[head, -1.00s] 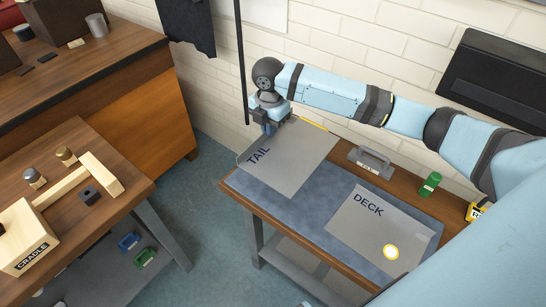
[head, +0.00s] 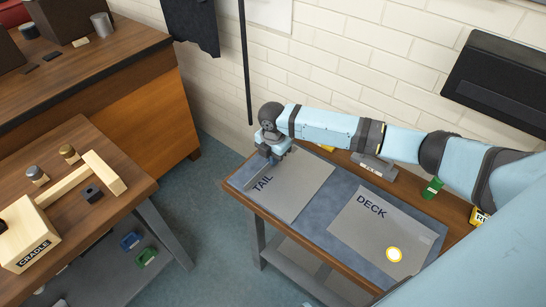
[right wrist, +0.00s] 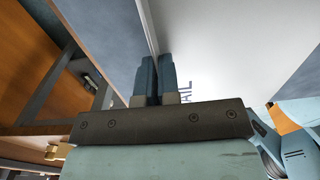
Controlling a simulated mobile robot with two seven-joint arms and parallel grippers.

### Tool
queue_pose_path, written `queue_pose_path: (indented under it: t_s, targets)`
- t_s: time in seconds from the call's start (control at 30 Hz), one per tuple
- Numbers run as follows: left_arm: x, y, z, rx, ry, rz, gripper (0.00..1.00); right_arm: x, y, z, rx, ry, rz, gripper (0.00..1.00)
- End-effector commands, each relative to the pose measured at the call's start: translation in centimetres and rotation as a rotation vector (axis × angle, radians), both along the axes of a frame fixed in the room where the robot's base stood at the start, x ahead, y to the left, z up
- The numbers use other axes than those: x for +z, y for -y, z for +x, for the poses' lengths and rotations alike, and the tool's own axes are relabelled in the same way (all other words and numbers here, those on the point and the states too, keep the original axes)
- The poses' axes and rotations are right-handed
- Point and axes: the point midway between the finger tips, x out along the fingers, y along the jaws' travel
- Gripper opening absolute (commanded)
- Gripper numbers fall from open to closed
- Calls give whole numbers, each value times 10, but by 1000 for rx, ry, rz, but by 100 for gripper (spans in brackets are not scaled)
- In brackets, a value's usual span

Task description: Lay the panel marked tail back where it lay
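The grey panel marked TAIL (head: 305,190) is level at the left part of the blue mat (head: 328,221); I cannot tell whether it rests on the mat or is just above it. My right gripper (head: 274,159) is at its far left edge. In the right wrist view, the two dark fingers (right wrist: 157,75) are closed together on the raised edge of the panel (right wrist: 225,45), and the label is partly hidden. The panel marked DECK (head: 372,232) lies on the right part of the mat, apart from TAIL. My left gripper is out of view.
A grey metal block (head: 374,168), a green can (head: 432,188) and a yellow box (head: 479,215) stand along the bench's back. A second table at left holds the wooden cradle (head: 30,240). A brick wall stands behind.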

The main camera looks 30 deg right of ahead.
Motion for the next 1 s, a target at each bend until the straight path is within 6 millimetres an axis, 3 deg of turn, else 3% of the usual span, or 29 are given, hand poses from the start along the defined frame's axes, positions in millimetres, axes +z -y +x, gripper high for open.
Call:
queue_pose_path:
  t_s: [0.17, 0.2, 0.3, 0.6, 0.77, 1.0]
  targets:
    - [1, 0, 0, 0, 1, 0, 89, -2, 0, 0, -1, -1, 0, 0]
    - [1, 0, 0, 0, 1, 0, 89, -2, 0, 0, 0, -1, 0, 12]
    - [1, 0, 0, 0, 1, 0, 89, -2, 0, 0, 0, -1, 0, 28]
    - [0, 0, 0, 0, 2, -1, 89, 1, 0, 0, 0, 1, 0, 28]
    - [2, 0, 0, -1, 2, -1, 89, 22, 0, 1, 0, 3, 0, 28]
    - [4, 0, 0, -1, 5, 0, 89, 74, 0, 1, 0, 2, 0, 28]
